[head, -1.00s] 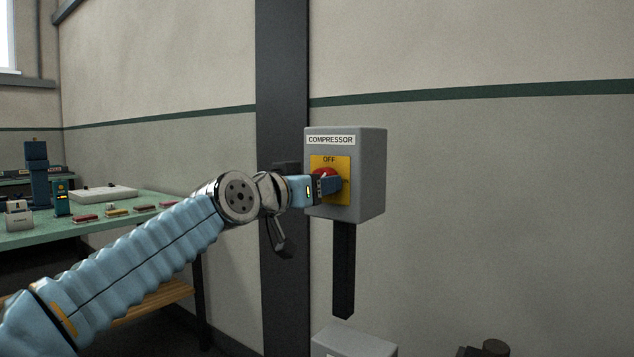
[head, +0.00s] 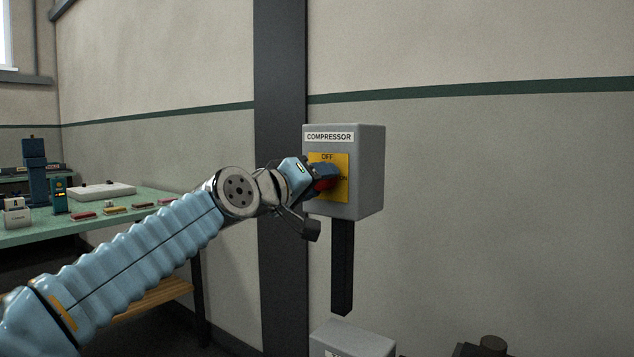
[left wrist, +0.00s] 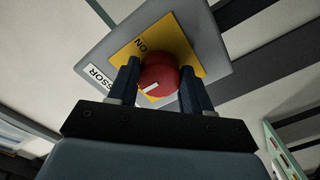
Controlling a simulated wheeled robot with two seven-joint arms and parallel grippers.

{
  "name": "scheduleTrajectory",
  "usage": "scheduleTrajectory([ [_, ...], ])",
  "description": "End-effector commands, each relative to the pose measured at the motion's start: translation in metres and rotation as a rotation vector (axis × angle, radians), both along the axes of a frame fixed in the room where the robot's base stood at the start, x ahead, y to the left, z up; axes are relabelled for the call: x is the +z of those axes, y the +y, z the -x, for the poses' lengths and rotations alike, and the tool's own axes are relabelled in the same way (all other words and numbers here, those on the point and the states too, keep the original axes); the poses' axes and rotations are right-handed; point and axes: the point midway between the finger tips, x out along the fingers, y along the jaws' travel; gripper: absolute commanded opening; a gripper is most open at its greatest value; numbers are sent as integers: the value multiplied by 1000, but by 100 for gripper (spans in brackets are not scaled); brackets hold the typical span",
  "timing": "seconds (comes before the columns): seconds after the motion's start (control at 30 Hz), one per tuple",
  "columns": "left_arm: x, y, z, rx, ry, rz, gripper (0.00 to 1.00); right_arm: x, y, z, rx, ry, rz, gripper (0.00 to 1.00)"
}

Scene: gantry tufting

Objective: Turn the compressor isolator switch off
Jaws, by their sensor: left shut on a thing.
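The compressor isolator is a grey wall box (head: 366,172) with a "COMPRESSOR" label and a yellow plate (head: 343,160). "OFF" shows at the plate's top in the head view. Its red rotary knob (head: 321,186) is mostly hidden there by my left gripper (head: 326,174). In the left wrist view the red knob (left wrist: 162,74) sits between the two dark fingers of my left gripper (left wrist: 160,88), which is shut on it. A white mark shows on the knob, and "ON" is readable on the plate beside it. My right gripper is not in view.
A dark vertical column (head: 280,80) stands just left of the isolator. A green-topped bench (head: 150,198) with small items is at the left. The wall to the right is bare.

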Motion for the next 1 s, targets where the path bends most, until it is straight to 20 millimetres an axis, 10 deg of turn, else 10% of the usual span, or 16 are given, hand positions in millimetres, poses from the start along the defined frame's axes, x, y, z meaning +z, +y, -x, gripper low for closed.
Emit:
scheduleTrajectory([
  [0.53,0,0,0,1,14,18,19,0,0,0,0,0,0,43],
  [0.57,0,0,0,1,14,18,54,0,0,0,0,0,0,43],
  [0.7,0,0,0,1,14,17,75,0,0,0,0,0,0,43],
  [1.0,0,1,1,0,12,17,75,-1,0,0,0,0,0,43],
])
